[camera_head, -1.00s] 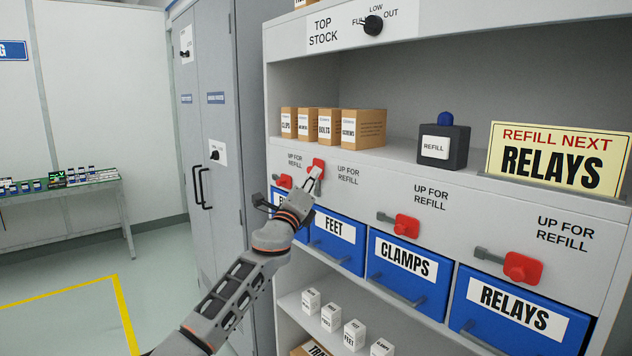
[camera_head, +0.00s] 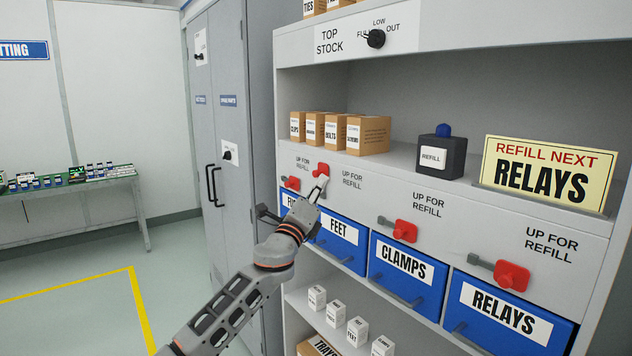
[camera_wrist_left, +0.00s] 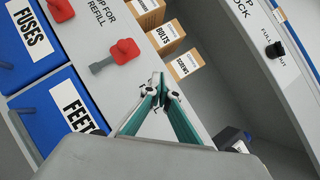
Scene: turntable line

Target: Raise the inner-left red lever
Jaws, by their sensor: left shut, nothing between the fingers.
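The inner-left red lever (camera_head: 322,169) is above the blue FEET bin (camera_head: 340,240), partly hidden by my left gripper in the head view. In the left wrist view the lever (camera_wrist_left: 125,50) shows a red paddle on a grey stem. My left gripper (camera_head: 322,184) is shut and empty, its tips just in front of and below the red paddle in the head view. In the left wrist view the fingertips (camera_wrist_left: 160,83) meet beside the paddle, with a visible gap in the picture. Contact cannot be told. My right gripper is not in view.
Other red levers are above the FUSES bin (camera_wrist_left: 30,35), CLAMPS bin (camera_head: 405,273) and RELAYS bin (camera_head: 510,310). Cardboard boxes (camera_head: 340,133), a dark block with a blue button (camera_head: 442,155) and a yellow sign (camera_head: 548,173) stand on the shelf above.

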